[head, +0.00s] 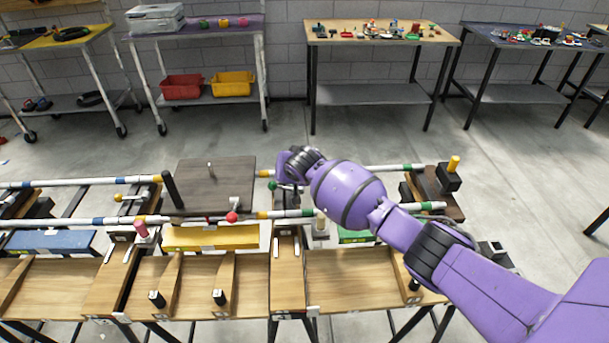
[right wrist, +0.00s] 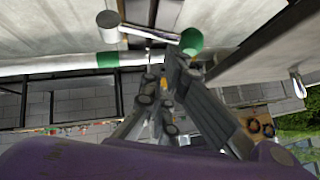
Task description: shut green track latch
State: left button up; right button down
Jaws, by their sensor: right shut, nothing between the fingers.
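The green latch knob (head: 272,185) shows just left of my right gripper in the head view, by the track pipes right of the dark board. In the right wrist view a green round knob (right wrist: 192,40) with a pale rod lies just beyond my right gripper (right wrist: 172,75). The fingers are shut with nothing between them. I cannot tell whether they touch the knob. In the head view the purple right arm and wrist hide much of the latch and the gripper (head: 285,180). My left gripper is not in view.
A red-knobbed latch (head: 231,217) and a yellow-knobbed latch (head: 118,197) sit further left. A dark board (head: 212,185) spans the pipes. A yellow peg (head: 453,164) stands at the right end. Floor behind the track is clear up to the back tables.

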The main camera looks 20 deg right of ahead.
jog(key=shift+w+a+h, duration=0.2)
jog(key=shift+a+h, duration=0.1)
jog(key=shift+a, duration=0.1)
jog(key=shift+w+a+f+n+h, duration=0.1)
jog(key=shift+a+f+n+h, duration=0.15)
jog(key=shift+a+n+h, duration=0.25)
jog(key=shift+w+f, duration=0.15)
jog(key=shift+f, duration=0.3)
jog(key=shift+a+f, duration=0.1)
jog(key=shift+d+p, duration=0.35)
jog(key=shift+d, duration=0.45)
